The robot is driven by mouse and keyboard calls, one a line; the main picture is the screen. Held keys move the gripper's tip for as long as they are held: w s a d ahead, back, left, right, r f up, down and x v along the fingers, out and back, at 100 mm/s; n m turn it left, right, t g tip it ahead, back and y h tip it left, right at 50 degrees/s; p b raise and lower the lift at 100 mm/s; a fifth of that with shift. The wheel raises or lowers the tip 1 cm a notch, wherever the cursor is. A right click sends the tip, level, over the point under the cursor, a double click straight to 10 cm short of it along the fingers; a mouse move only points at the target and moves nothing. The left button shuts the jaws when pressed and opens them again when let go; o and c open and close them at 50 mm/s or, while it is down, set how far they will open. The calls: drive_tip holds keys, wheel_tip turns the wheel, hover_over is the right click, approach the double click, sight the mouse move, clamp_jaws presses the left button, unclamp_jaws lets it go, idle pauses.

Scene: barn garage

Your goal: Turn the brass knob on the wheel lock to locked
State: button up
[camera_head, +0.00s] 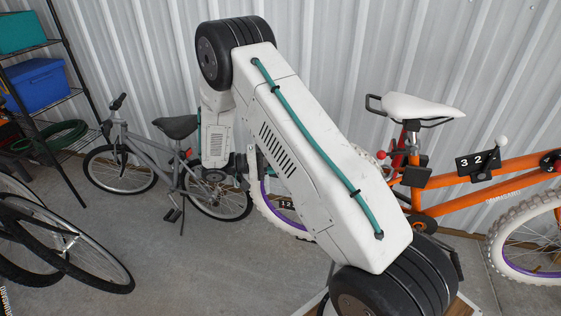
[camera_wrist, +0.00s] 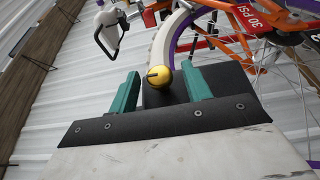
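The brass knob (camera_wrist: 160,77) shows in the wrist view as a yellow ball with a short dark bar on its left side. It sits at a dark block (camera_wrist: 207,74), which seems to be the wheel lock, near the purple-rimmed wheel (camera_wrist: 166,36). My gripper (camera_wrist: 160,87) is open, with one green fingertip on each side of the knob. A gap shows on both sides. I cannot tell how deep the knob lies between the fingers. In the head view my arm hides the knob, and the fingers cannot be made out.
An orange bicycle (camera_head: 455,179) with a white saddle (camera_head: 420,107) stands at the right. A grey bicycle (camera_head: 150,146) stands against the corrugated wall, and dark wheels (camera_head: 62,246) are at the left. A shelf holds a blue bin (camera_head: 38,85). Concrete floor is open at lower centre-left.

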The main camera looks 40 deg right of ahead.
drive_tip(key=v, duration=0.8)
drive_tip(key=shift+d, duration=0.1)
idle(0.4)
drive_tip(key=s+f+n+y, duration=0.2)
drive_tip(key=s+n, duration=0.2)
drive_tip(key=s+a+r+t+y, duration=0.3)
drive_tip(key=s+r+y, duration=0.1)
drive_tip(key=s+r, duration=0.4)
drive_tip(key=s+a+r+n+t+y, duration=0.1)
drive_tip(key=s+a+r+t+y, duration=0.2)
drive_tip(key=s+r, duration=0.5)
drive_tip(key=s+a+r+t+y, duration=0.3)
drive_tip(key=s+r+y, duration=0.3)
drive_tip(key=s+r, duration=0.3)
drive_tip(key=s+t, duration=0.1)
drive_tip(key=s, duration=0.2)
drive_tip(key=shift+s+a+n+y, duration=0.15)
drive_tip(key=shift+s+n+y, duration=0.2)
drive_tip(key=shift+n+y, duration=0.05)
